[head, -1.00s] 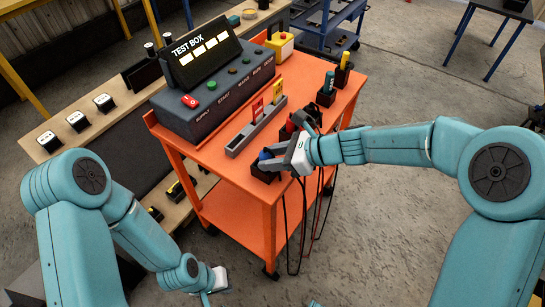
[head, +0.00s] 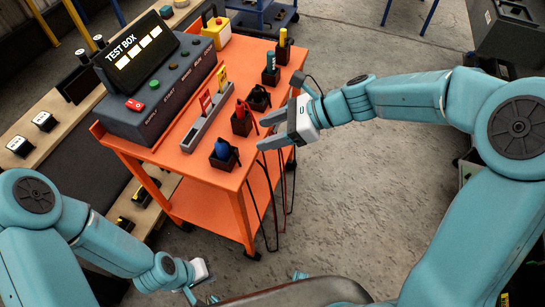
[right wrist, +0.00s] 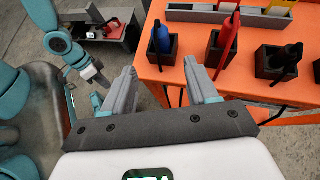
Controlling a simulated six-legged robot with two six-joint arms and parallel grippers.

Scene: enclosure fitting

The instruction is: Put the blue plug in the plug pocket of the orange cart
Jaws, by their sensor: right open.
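The blue plug (head: 221,150) stands in a black square pocket (head: 222,163) at the near corner of the orange cart (head: 185,163). Its dark cable hangs over the cart's edge. In the right wrist view the blue plug (right wrist: 163,37) is upright inside its pocket (right wrist: 163,56), just beyond the fingers. My right gripper (head: 264,132) is open and empty beside the cart's edge, to the right of the blue plug and apart from it. Its two fingers also show in the right wrist view (right wrist: 160,72). My left gripper (head: 198,289) is low at the bottom, small and partly hidden.
A red plug (head: 240,110) and a black plug (head: 259,93) stand in neighbouring pockets. A grey holder (head: 205,118) with red and yellow tags lies behind them. The test box (head: 170,95) fills the cart's far left side. Clear floor lies right of the cart.

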